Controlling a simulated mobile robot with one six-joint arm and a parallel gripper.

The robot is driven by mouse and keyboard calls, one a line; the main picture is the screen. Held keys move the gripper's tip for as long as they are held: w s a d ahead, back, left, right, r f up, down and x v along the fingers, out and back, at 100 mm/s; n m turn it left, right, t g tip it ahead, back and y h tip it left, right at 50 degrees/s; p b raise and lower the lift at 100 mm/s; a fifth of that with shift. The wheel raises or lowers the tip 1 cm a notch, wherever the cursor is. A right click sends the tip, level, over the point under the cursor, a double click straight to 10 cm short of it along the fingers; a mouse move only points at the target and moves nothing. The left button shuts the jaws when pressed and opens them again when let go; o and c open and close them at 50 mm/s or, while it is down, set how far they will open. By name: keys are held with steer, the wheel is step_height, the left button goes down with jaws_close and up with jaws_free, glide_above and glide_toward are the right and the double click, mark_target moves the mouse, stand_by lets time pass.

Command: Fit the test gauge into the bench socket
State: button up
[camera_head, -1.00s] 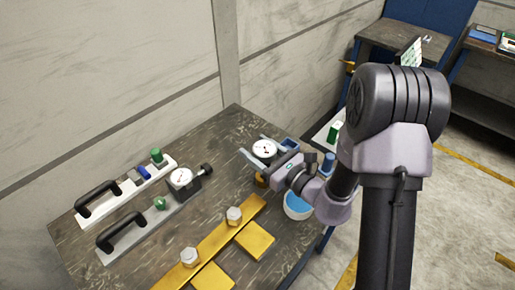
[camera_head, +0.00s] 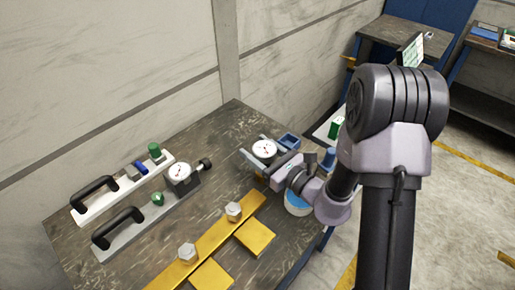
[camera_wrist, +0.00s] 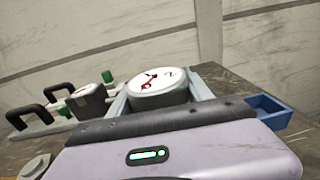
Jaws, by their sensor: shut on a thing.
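A round white-faced test gauge (camera_head: 264,149) with a red and black needle sits between the two grey fingers of my gripper (camera_head: 262,152), which is shut on it. It also shows in the wrist view (camera_wrist: 157,86), dial up and slightly tilted, with a finger on each side. My gripper is low over the right part of the bench. The gauge's underside is hidden, so I cannot tell whether it touches anything below. I cannot make out the bench socket for certain. A second white-faced gauge (camera_head: 180,171) sits in a dark block with a black knob, to the left.
A small blue open box (camera_head: 288,142) is just right of the held gauge. Two bars with black handles (camera_head: 95,192) lie at the left. A yellow bar with bolts (camera_head: 212,238) and yellow plates are in front.

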steer(key=shift+f+b, duration=0.75)
steer(key=shift+f, duration=0.15)
steer(key=o, duration=1.6)
steer(key=p+v, duration=0.2)
steer(key=v, duration=1.5)
steer(key=shift+s+d+r+p, duration=0.1)
steer(key=shift+s+d+p, duration=0.1)
steer(key=shift+p, duration=0.1)
